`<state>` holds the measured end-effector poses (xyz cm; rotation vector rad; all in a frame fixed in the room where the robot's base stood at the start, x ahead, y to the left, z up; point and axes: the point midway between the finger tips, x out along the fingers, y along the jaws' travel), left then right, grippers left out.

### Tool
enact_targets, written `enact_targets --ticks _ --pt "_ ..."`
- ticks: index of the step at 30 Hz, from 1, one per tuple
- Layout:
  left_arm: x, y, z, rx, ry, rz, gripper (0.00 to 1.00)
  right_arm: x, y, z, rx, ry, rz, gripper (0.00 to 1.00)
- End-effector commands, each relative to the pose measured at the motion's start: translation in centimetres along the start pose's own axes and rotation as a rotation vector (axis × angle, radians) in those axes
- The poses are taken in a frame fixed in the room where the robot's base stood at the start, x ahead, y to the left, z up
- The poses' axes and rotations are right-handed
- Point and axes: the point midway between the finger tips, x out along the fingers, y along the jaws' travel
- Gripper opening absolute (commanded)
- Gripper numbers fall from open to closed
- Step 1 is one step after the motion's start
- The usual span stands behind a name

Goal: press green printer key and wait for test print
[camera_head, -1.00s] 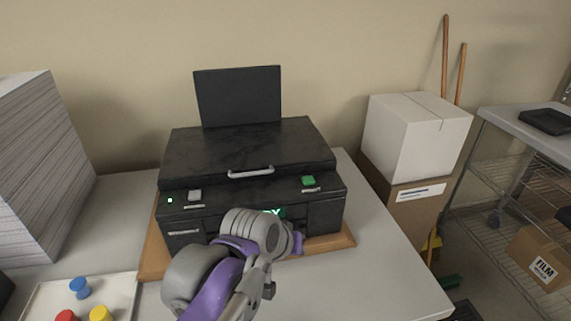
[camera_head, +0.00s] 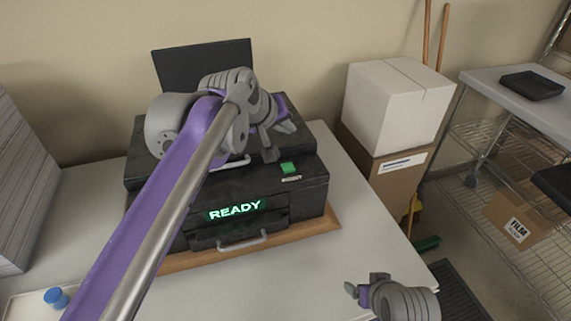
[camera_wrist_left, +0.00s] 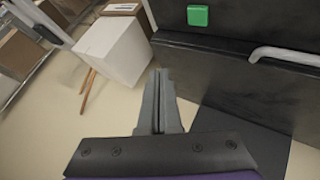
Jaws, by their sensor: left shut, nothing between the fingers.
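The black printer (camera_head: 305,195) stands on the table with its lid down and a lit display (camera_head: 235,209) reading READY. The green key (camera_head: 288,168) is on its front top edge, right of the lid handle; it also shows in the wrist view (camera_wrist_left: 197,15). My left gripper (camera_head: 272,152) is shut and empty, above the printer, just up and left of the key in the head view. In the wrist view its closed fingers (camera_wrist_left: 160,80) appear below and left of the key, apart from it. My right gripper (camera_head: 366,285) is low at the table's right edge; its jaw state is unclear.
A wooden board (camera_head: 333,220) lies under the printer. A paper stack (camera_head: 22,190) and a blue knob (camera_head: 56,297) are at left. White (camera_head: 395,105) and brown (camera_head: 385,170) boxes and a wire rack (camera_head: 510,150) stand at right.

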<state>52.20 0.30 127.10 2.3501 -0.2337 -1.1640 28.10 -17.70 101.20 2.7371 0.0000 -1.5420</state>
Motion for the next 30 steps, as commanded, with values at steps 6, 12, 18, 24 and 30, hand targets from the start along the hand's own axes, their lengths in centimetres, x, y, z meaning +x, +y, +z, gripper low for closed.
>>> enact_targets --ticks 6,12,18,24,30 --pt "0.2 -0.2 0.2 0.0 -0.001 -0.001 0.0 0.1 0.0 0.3 0.0 -0.003 0.0 0.83" --pt "1.4 -1.1 1.1 0.0 -0.003 -0.002 0.0 0.9 0.0 1.7 0.0 -0.019 0.0 0.83" --pt "3.4 -2.6 2.7 -0.002 -0.005 -0.002 0.0 2.3 0.0 4.0 0.0 -0.042 0.0 0.83" --pt "5.3 -3.9 3.9 -0.001 -0.002 -0.001 0.0 3.6 0.0 5.7 0.0 -0.058 0.0 0.83" --pt "6.1 -4.5 4.5 0.001 0.0 -0.001 0.0 4.0 0.0 6.2 0.0 -0.062 0.0 0.83"
